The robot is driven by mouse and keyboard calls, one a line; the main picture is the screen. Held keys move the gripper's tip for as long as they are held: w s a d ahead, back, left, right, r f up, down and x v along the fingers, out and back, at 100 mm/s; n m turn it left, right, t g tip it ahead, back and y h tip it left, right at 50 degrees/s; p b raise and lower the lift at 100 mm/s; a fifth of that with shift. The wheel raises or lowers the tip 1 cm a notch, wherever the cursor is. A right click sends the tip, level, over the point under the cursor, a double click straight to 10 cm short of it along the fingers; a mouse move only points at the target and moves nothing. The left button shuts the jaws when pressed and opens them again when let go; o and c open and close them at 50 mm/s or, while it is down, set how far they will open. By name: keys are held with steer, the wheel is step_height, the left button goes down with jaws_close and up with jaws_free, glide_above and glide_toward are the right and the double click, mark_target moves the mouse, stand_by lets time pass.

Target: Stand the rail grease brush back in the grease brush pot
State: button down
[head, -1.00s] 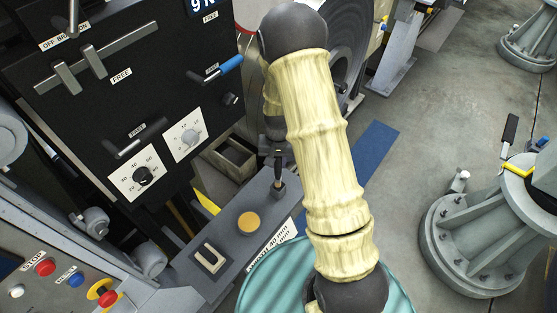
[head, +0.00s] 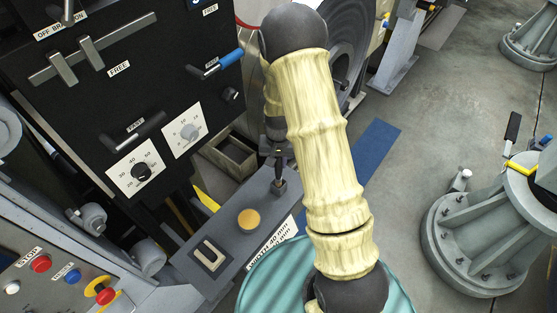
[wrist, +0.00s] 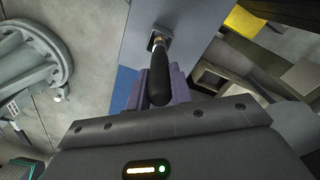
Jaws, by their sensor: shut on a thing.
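The rail grease brush shows in the wrist view as a black tapered handle (wrist: 160,72) between my gripper's two purple-grey fingers (wrist: 158,88). My gripper is shut on the handle. The brush's far end meets a small square grey collar (wrist: 157,40) on a grey ledge, which I take for the grease brush pot. In the head view my gripper (head: 276,148) is above this collar (head: 279,187), partly hidden by my arm, and the thin dark brush (head: 280,170) stands nearly upright. How deep the brush sits in it I cannot tell.
The grey ledge (head: 230,238) also carries a yellow round button (head: 249,219) and a slotted fitting (head: 209,255). A black control panel (head: 110,100) with levers and knobs rises at left. A teal drum (head: 262,285) is in front. Open floor lies right, beside a grey pedestal (head: 480,235).

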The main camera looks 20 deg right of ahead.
mark_target(278, 168)
steer(key=shift+f+b, duration=1.3)
steer(key=shift+f, duration=0.6)
steer(key=c, duration=1.2)
jaws_free()
steer(key=shift+o, duration=0.2)
steer(key=shift+r, duration=0.5)
step_height(278, 168, up, 16)
steer(key=b, duration=0.1)
steer(key=shift+r+b, duration=0.2)
steer(key=shift+b, duration=0.2)
steer(key=shift+s, duration=0.15)
steer(key=s+r+n+t, duration=0.1)
steer(key=s+n+t, duration=0.1)
steer(key=s, duration=1.2)
steer(key=shift+n, duration=0.8)
steer(key=shift+s+r, duration=0.1)
